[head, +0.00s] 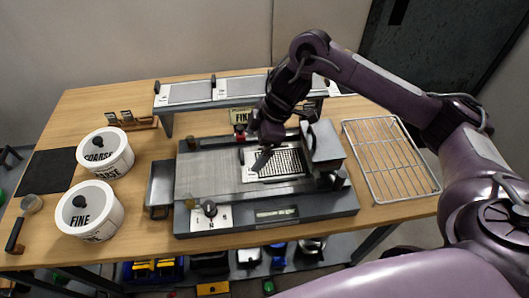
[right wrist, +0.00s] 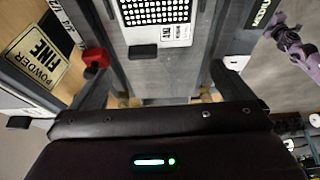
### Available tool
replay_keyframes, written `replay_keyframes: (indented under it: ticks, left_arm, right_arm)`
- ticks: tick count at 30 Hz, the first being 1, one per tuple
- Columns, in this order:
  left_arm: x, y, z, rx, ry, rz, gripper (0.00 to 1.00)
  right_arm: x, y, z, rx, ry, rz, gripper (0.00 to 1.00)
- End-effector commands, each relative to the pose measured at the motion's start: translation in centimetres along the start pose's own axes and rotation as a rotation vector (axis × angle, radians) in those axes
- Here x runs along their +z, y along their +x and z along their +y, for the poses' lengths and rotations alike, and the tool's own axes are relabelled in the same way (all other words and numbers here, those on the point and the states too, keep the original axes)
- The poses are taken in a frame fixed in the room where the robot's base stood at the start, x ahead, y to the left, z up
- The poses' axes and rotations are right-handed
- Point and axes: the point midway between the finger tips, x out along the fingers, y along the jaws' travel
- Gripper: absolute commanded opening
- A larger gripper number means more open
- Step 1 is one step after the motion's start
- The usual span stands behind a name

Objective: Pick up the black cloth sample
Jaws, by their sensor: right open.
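A flat black square (head: 45,172), which looks like the black cloth sample, lies on the wooden table at the far left in the head view. I cannot tell for certain that it is cloth. My right gripper (head: 252,158) points down over the middle of the grey machine, far to the right of the black square. It is open, its fingers apart. In the right wrist view, a perforated plate (right wrist: 155,12) and a small dark block (right wrist: 142,50) show between the fingers, with nothing seen held. My left gripper is not in view.
The grey machine (head: 215,170) fills the table's middle. A COARSE tub (head: 105,157) and a FINE tub (head: 90,215) stand right of the black square. A brush (head: 17,235) lies near the left edge. A wire rack (head: 385,160) lies at the right. A raised shelf (head: 190,93) stands behind.

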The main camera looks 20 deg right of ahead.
Motion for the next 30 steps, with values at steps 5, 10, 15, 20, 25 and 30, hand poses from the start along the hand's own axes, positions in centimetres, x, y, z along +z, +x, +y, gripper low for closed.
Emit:
replay_keyframes:
  ticks: [5, 10, 15, 20, 25, 30]
  left_arm:
    - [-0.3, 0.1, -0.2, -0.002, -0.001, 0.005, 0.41]
    - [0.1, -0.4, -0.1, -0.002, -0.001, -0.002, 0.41]
    - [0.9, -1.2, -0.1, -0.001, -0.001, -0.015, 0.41]
    - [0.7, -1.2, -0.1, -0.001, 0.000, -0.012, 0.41]
    - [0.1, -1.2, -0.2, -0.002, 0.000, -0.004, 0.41]
    - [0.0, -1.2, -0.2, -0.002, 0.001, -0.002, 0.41]
  right_arm:
    - [0.6, 1.1, -0.1, -0.017, 0.017, -0.013, 1.00]
    - [0.3, 2.9, 0.0, -0.015, 0.017, -0.012, 1.00]
    - [0.1, 5.5, 0.0, -0.015, 0.016, -0.011, 1.00]
    - [0.2, 7.2, 0.0, -0.012, 0.015, -0.011, 1.00]
    - [0.2, 7.4, 0.0, -0.010, 0.013, -0.010, 1.00]
    - [0.2, 7.3, 0.0, -0.010, 0.013, -0.010, 0.87]
